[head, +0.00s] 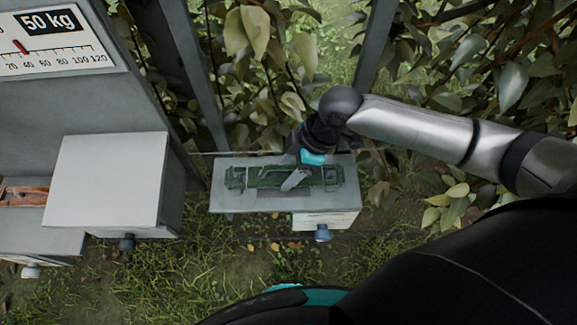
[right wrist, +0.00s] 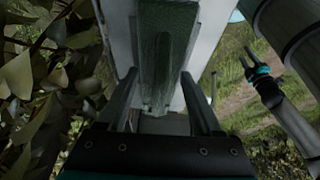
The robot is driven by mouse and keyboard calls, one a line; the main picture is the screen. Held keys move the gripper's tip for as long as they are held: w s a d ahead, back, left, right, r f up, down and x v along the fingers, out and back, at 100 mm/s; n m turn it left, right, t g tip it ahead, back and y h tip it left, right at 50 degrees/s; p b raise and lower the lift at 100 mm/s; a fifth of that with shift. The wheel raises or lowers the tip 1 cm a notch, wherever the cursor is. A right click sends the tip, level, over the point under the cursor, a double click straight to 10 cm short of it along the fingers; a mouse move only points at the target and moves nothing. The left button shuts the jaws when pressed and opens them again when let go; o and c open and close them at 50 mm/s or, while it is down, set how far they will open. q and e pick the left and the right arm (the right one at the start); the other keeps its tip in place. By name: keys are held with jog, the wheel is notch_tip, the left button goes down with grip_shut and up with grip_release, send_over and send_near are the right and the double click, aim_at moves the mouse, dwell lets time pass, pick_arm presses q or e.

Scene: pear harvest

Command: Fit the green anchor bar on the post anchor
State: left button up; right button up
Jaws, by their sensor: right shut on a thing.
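The green anchor bar (head: 262,180) lies lengthwise over the top of a grey shelf box (head: 225,201) in the head view. My right gripper (head: 293,181) reaches down onto it from behind and is shut on the bar. In the right wrist view the bar (right wrist: 158,60) runs between the two fingers of my right gripper (right wrist: 158,78). I cannot tell whether the bar touches the shelf or which part is the post anchor. My left gripper (right wrist: 247,67) shows only in the right wrist view, at the right, open and empty, away from the bar.
A grey cabinet with a 50 kg scale (head: 55,40) and a protruding box (head: 105,180) stands at the left. Metal posts (head: 195,75) and leafy branches (head: 510,85) are behind the shelf. A blue knob (head: 322,233) sticks out in front. Grass (head: 200,280) lies below.

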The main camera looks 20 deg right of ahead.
jog(key=shift+f, duration=0.45)
dwell(0.3)
jog(key=o, duration=1.5)
jog(key=p+v, duration=0.1)
jog(key=v, duration=1.4)
jog(key=shift+r, duration=0.15)
jog(key=shift+s, duration=0.1)
